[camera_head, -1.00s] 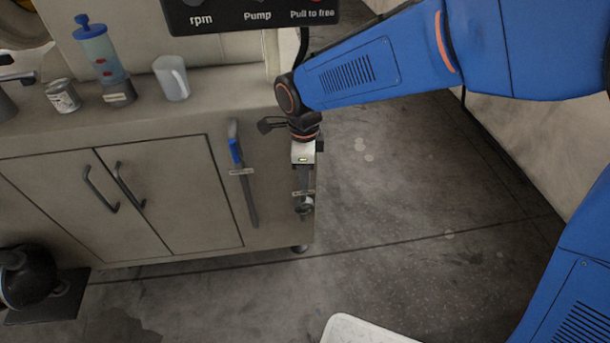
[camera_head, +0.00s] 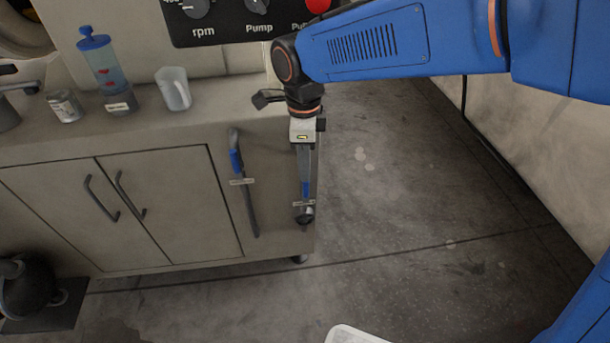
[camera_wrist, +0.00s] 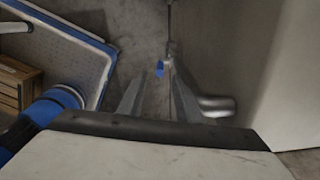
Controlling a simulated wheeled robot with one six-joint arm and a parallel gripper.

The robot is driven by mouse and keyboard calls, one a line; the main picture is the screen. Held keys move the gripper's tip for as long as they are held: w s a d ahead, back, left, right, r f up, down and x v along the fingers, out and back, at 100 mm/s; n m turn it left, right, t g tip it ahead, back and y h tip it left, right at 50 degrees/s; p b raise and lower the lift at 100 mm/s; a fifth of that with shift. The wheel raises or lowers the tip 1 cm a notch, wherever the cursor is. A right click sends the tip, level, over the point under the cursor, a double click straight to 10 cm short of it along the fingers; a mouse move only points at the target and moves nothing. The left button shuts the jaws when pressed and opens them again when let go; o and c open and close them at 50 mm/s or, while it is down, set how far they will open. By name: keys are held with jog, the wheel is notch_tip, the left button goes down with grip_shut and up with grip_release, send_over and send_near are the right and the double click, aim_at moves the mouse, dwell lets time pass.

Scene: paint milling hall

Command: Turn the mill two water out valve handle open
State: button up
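A valve handle with a blue grip (camera_head: 305,188) is on a pipe at the cabinet's right end, above a small label (camera_head: 304,203) too small to read. A second blue-gripped valve (camera_head: 236,160) with its own label is on the cabinet front to the left. My gripper (camera_head: 303,160) points down just above the right-hand handle. In the wrist view my gripper (camera_wrist: 155,78) has its fingers apart, and a blue piece of the handle (camera_wrist: 160,69) shows near the tips, close to the right finger. I cannot tell whether they touch. I cannot tell which label reads mill two.
The cabinet (camera_head: 170,260) has two doors with dark handles. On top stand a clear jug (camera_head: 173,90), a blue-topped cylinder (camera_head: 104,62) and a can (camera_head: 64,106). A control panel (camera_head: 245,22) is above my gripper. The floor to the right is open.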

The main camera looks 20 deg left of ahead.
jog(key=shift+r, duration=1.6)
jog(key=shift+d, duration=0.1)
